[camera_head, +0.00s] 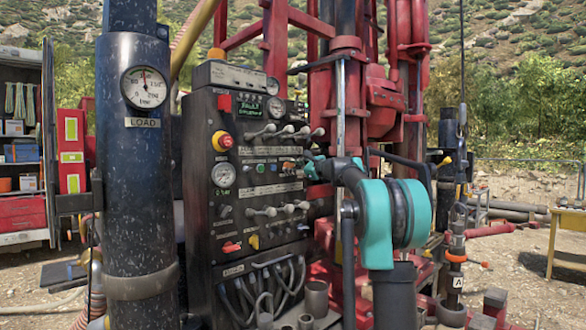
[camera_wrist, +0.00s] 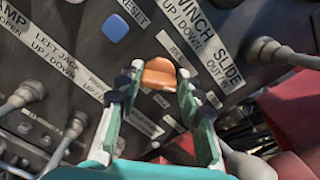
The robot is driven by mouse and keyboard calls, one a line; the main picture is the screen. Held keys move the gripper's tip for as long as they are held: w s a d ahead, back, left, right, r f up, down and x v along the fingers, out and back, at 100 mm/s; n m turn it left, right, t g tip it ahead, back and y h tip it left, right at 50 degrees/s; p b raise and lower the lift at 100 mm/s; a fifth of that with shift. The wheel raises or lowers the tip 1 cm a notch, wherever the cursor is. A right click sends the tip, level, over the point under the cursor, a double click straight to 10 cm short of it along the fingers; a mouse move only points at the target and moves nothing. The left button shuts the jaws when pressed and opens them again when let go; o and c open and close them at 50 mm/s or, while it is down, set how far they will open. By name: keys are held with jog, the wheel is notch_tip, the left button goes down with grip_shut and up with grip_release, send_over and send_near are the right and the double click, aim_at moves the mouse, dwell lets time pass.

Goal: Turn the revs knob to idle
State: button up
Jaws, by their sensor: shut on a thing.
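The orange revs knob (camera_wrist: 160,73) is in the upper middle of the wrist view, between the two fingertips of my gripper (camera_wrist: 158,84). My gripper is shut on it, one finger at each side. A small white label, which seems to read IDLE (camera_wrist: 170,43), sits just above the knob. Which way the knob points is hard to tell. In the head view my gripper (camera_head: 311,164) is at the right edge of the black control panel (camera_head: 215,130), and the knob is too small or hidden to make out there.
Levers (camera_wrist: 265,50) stand out from the panel right of the knob, and more (camera_wrist: 28,95) at left. A blue button (camera_wrist: 116,28) is above left. In the head view a dark LOAD column (camera_head: 140,200) stands left of the panel and red rig frames (camera_head: 330,90) rise behind.

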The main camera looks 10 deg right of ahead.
jog(key=n, duration=0.5)
jog(key=shift+a+f+n, duration=0.1)
jog(key=shift+n, duration=0.3)
jog(key=n, duration=0.4)
jog(key=shift+s+f+n, duration=0.1)
jog(key=shift+f+n, duration=0.05)
jog(key=shift+n, duration=0.25)
jog(key=o, duration=1.2)
jog(key=shift+c, duration=0.2)
jog(key=v, duration=1.2)
